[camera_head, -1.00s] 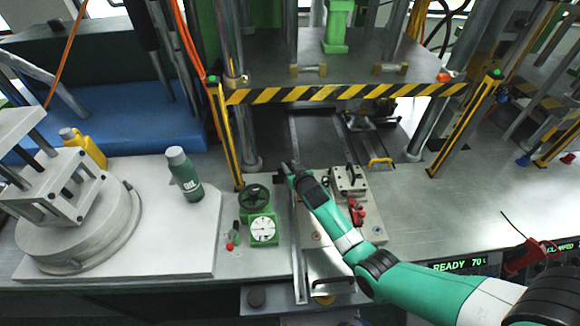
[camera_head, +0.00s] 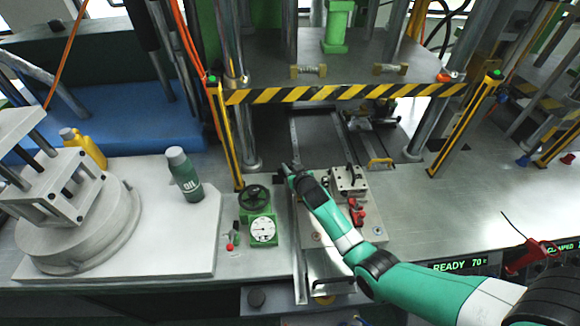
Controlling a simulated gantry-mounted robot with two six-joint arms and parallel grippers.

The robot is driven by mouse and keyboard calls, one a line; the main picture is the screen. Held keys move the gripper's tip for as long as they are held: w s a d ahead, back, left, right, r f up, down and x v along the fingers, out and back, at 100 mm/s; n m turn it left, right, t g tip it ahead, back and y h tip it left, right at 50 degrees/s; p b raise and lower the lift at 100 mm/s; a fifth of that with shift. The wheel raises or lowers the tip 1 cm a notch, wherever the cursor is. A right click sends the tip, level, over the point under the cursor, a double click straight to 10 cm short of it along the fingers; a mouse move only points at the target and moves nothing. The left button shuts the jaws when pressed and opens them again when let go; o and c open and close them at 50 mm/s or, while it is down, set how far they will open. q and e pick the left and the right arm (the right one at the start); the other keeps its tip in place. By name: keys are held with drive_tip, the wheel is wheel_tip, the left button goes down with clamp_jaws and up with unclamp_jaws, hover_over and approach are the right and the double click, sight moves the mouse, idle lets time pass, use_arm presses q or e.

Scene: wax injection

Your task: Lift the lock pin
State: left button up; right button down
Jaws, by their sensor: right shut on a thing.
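My right arm reaches in from the lower right, and my right gripper (camera_head: 289,168) is small and dark at its end. It is beside the rail at the left edge of the metal fixture, in front of the press opening. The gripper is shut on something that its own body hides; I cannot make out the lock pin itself. The metal block (camera_head: 348,181) with a dark handle stands just right of the gripper, with a red clamp (camera_head: 357,212) in front of it. My left gripper is not in view.
A green gauge unit with a handwheel (camera_head: 258,216) stands left of the arm. A green oil bottle (camera_head: 184,174) and a yellow bottle (camera_head: 84,148) stand further left. The striped press edge (camera_head: 345,92) hangs above the opening. The bench at right (camera_head: 470,190) is mostly clear.

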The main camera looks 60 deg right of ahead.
idle(0.3)
wheel_tip(320, 180, up, 3)
drive_tip(key=shift+f+p, duration=0.1)
drive_tip(key=shift+p, duration=1.05)
drive_tip(key=shift+w, duration=0.1)
drive_tip(key=c, duration=0.6)
unclamp_jaws()
drive_tip(key=p+v, duration=0.4)
drive_tip(key=v, duration=0.7)
drive_tip(key=shift+s+a, duration=0.2)
drive_tip(key=shift+s, duration=0.15)
